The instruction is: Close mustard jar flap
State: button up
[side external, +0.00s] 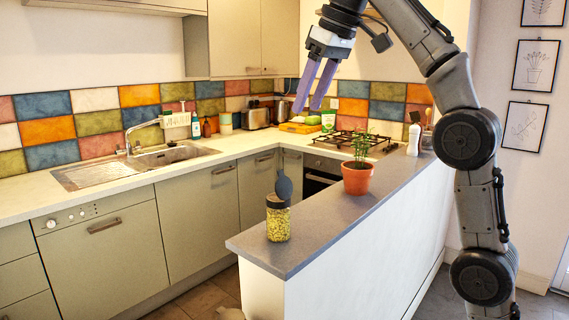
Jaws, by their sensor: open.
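The mustard jar (278,222) stands upright near the front left end of the grey counter ledge. It is clear glass with yellow-green contents and a dark collar. Its dark round flap (284,186) stands up above the collar, so the jar is open. My gripper (311,100) hangs high above and to the right of the jar, well apart from it. Its two purple fingers are spread and point down, with nothing between them.
A potted plant (358,177) in a terracotta pot stands on the ledge behind and to the right of the jar. A white bottle (414,140) stands farther back. The sink (140,163) and stove (355,141) lie beyond. The ledge around the jar is clear.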

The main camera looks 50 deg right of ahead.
aim_at(281, 173)
jog(key=x, duration=1.5)
jog(key=shift+w+d+f, duration=0.1)
jog(key=shift+w, duration=0.05)
jog(key=shift+c, duration=0.3)
grip_shut()
